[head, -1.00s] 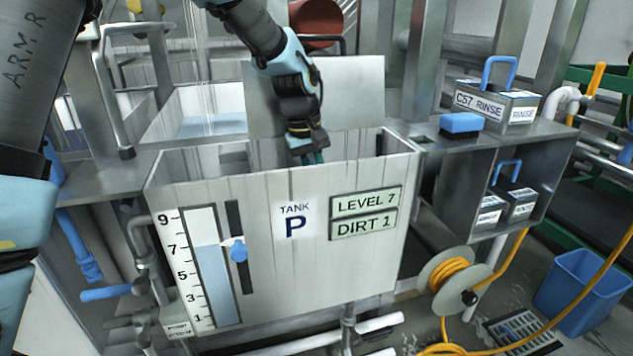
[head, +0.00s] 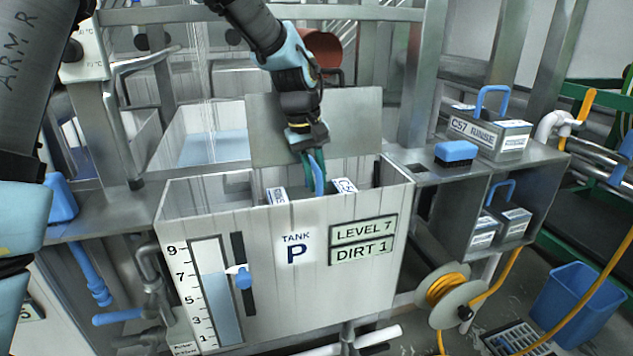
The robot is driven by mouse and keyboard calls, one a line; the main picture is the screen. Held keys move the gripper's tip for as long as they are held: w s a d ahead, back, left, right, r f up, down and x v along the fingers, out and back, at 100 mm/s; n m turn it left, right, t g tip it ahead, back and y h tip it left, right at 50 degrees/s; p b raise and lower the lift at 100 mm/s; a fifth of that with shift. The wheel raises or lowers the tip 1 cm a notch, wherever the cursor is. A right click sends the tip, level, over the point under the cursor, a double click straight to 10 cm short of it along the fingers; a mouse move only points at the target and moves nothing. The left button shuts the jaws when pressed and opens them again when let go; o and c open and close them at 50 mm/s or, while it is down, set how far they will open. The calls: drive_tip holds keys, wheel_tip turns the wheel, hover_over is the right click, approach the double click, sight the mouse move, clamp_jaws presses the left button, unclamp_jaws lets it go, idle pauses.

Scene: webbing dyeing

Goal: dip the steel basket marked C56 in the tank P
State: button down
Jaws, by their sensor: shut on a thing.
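Tank P (head: 345,285) is a pale open-topped box with a "TANK P" mark, a "LEVEL 7" plate and a "DIRT 1" plate on its front. My gripper (head: 314,172) is at the tank's mouth, shut on the blue handle of a steel basket (head: 343,186). Two white labels on the basket's top show just above the tank's front wall; their print is too small to read surely. The basket's lower part and the liquid around it are hidden by that wall.
A steel basket marked C57 RINSE (head: 490,135) stands on the right shelf, beside a blue brush-like block (head: 456,153). An upright plate (head: 350,115) stands behind the tank. A hose reel (head: 447,293) and blue bin (head: 575,303) are lower right.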

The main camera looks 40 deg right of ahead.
wheel_tip(320, 180, up, 16)
drive_tip(key=p, duration=1.1)
drive_tip(key=shift+f, duration=0.15)
